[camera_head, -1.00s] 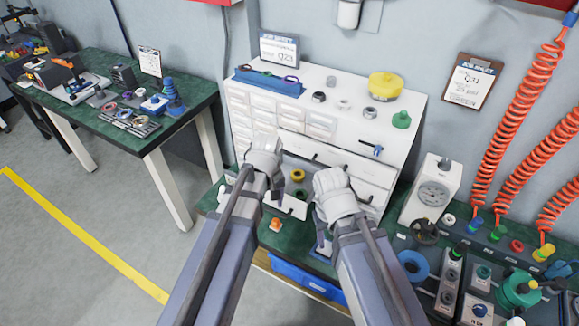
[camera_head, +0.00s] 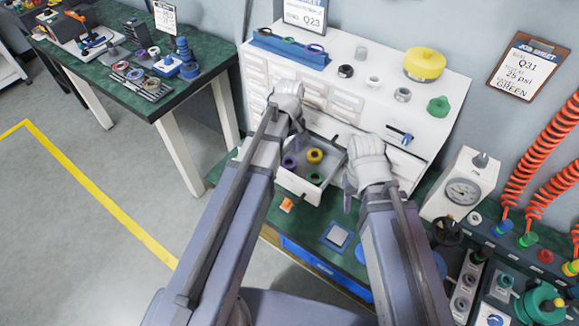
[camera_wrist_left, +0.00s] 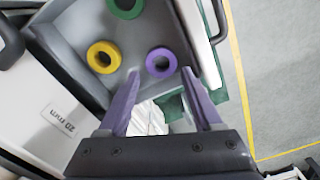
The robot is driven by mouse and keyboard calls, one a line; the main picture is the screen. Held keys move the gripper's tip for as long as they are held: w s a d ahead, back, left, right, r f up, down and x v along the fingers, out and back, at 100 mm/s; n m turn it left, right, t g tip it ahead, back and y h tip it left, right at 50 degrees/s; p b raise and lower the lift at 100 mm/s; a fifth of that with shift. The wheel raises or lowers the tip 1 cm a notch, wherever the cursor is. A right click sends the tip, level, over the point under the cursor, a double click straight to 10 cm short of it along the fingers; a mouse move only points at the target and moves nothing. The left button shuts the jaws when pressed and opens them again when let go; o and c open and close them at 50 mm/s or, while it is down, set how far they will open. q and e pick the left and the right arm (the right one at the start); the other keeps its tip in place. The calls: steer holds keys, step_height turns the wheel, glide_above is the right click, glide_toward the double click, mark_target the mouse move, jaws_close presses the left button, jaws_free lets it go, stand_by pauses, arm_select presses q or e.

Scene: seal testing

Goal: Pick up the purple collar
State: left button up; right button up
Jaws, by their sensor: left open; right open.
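The purple collar (camera_head: 290,162) is a small ring lying at the left of an open grey drawer (camera_head: 300,190). In the left wrist view the purple collar (camera_wrist_left: 161,62) lies flat on the drawer floor, between and just beyond my fingertips in the picture. My left gripper (camera_head: 294,140) is above the drawer; its purple fingers (camera_wrist_left: 160,78) are spread and empty. The yellow collar (camera_head: 315,156) and the green collar (camera_head: 315,178) share the drawer. My right gripper (camera_head: 350,190) is open, right of the drawer; its fingers are partly hidden.
The white cabinet (camera_head: 425,115) rises behind the drawer and carries several parts on top. An orange piece (camera_head: 287,204) and a blue-grey pad (camera_head: 337,237) lie on the green bench in front. A gauge (camera_head: 462,190) stands to the right.

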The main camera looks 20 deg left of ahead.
mark_target(290, 160)
arm_select(q)
steer(key=shift+f, duration=0.2)
step_height(290, 160, down, 5)
steer(key=b, duration=0.5)
steer(key=shift+s+f, duration=0.1)
steer(key=shift+f, duration=0.05)
jaws_close()
